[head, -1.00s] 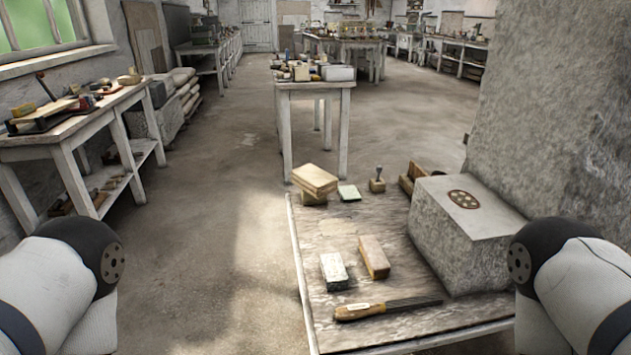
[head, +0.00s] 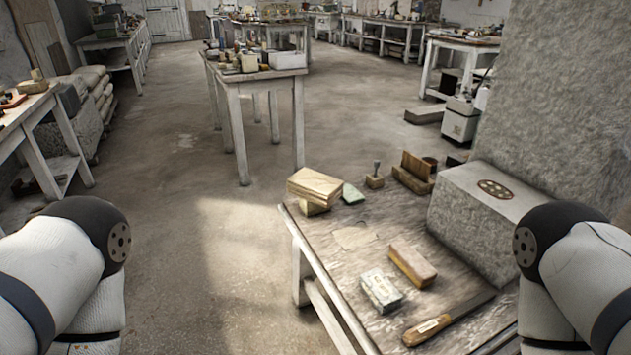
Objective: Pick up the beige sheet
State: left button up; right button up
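A thin, flat beige sheet (head: 355,237) lies on the worn wooden workbench (head: 335,262), in front of the stacked wooden blocks and the green block. Its colour is close to the bench top, so its edges are faint. Nothing covers it. Only upper parts of my two arms show, at the lower left and lower right edges. Neither gripper is in view.
Around the sheet are stacked wooden blocks (head: 315,186), a green block (head: 352,194), a brownish block (head: 412,265), a whitish block (head: 381,290) and a wooden-handled tool (head: 428,330). A large grey stone block (head: 480,215) stands right. Floor left of the bench is clear.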

aim_at(323, 191)
jog(key=i+j+z, duration=0.15)
jog(key=j, duration=0.2)
jog(key=i+j+z, duration=0.15)
jog(key=j, duration=0.15)
jog(key=i+j+z, duration=0.15)
jog(key=j, duration=0.2)
jog(key=j+z, duration=0.15)
jog(key=j, duration=0.25)
jog(key=i+j+z, duration=0.3)
jog(key=j, duration=0.35)
jog(key=i+j+z, duration=0.15)
jog(key=i+j, duration=0.15)
jog(key=i+j+z, duration=0.15)
jog(key=j, duration=0.3)
